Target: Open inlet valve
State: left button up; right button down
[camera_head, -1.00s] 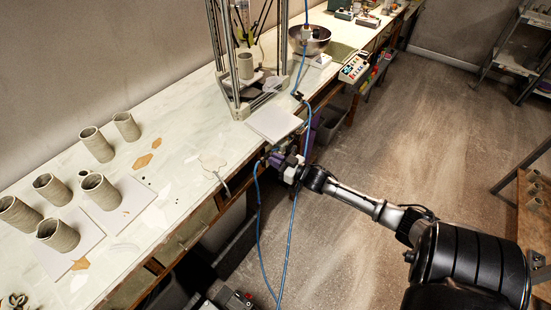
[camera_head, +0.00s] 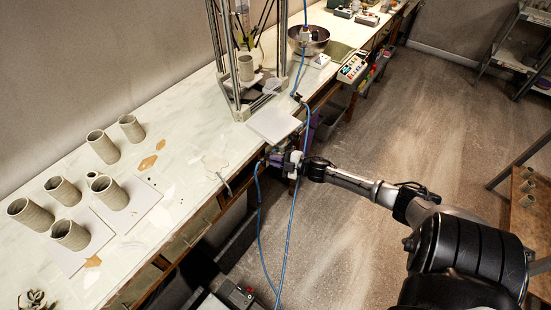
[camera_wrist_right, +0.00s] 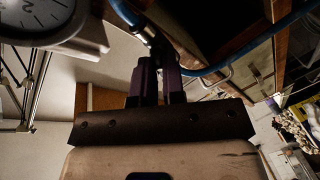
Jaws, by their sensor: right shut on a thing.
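My right gripper (camera_head: 279,160) is at the front edge of the workbench, beside the blue hose, and small in the head view. In the right wrist view its two dark purple fingers (camera_wrist_right: 158,68) are close together around a small part at the metal hose fitting (camera_wrist_right: 149,36). I take this part to be the inlet valve's handle; the fingers hide most of it, so its angle cannot be told. A round white gauge (camera_wrist_right: 45,22) shows at the upper left of the wrist view. My left gripper is out of view.
The blue hose (camera_head: 291,232) hangs in loops below the bench edge near my right arm. Several clay cups (camera_head: 103,147) stand on the bench (camera_head: 185,165) at left. The clay printer frame (camera_head: 236,106) stands behind.

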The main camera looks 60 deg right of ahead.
jog(key=shift+n+g+p, duration=0.5)
jog(key=shift+n+p, duration=0.25)
jog(key=shift+n, duration=1.65)
jog(key=c, duration=1.2)
grip_release()
jog(key=p+v, duration=0.1)
jog(key=v, duration=1.2)
jog(key=shift+s+d+r+p, duration=0.2)
jog(key=shift+s+d+p, duration=0.1)
jog(key=shift+p, duration=0.1)
